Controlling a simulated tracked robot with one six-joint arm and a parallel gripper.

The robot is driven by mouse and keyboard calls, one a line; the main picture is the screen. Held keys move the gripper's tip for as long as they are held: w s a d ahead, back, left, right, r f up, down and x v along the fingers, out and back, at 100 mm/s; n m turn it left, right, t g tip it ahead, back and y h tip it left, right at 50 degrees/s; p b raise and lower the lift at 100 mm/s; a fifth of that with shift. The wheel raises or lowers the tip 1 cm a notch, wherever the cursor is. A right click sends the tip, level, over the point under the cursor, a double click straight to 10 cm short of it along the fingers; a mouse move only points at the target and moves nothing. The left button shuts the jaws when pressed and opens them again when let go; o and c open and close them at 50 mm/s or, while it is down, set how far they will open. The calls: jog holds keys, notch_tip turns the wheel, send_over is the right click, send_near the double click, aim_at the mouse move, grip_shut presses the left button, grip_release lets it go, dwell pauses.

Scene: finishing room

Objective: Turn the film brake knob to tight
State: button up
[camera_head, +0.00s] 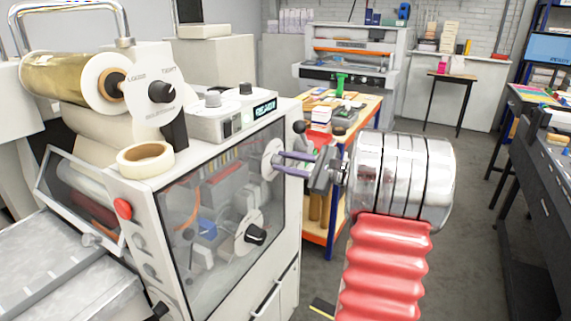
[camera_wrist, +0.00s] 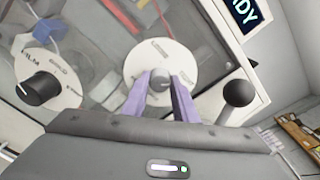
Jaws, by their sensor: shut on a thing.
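My gripper (camera_head: 280,166) is at the upper right of the machine's front, its purple fingers against a white dial (camera_head: 267,155). In the wrist view the fingers (camera_wrist: 161,88) are shut on a small grey knob (camera_wrist: 160,76) in the middle of that white dial (camera_wrist: 150,59). The dial has LOOSE printed near its top and a second word at its right that looks like TIGHT. The knob's pointer is hidden or too small to read. In the head view my fingers and wrist hide most of this knob.
A second dial with a black knob (camera_wrist: 39,88) is at left in the wrist view. A black ball-ended lever (camera_wrist: 238,93) stands close right of my fingers. Another black knob (camera_head: 162,91), marked LOOSE and TIGHT, sits beside the gold roll (camera_head: 66,76). A tape roll (camera_head: 145,158) lies on the machine.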

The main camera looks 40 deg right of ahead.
jog(key=shift+f+m, duration=0.35)
jog(key=shift+m, duration=0.25)
jog(key=o, duration=1)
jog(key=shift+r, duration=0.2)
jog(key=shift+o, duration=0.2)
jog(key=f+v, duration=0.1)
jog(key=v, duration=1.2)
jog(key=shift+s+d+r, duration=0.25)
jog(key=shift+s+r, duration=0.1)
jog(key=shift+r, duration=0.05)
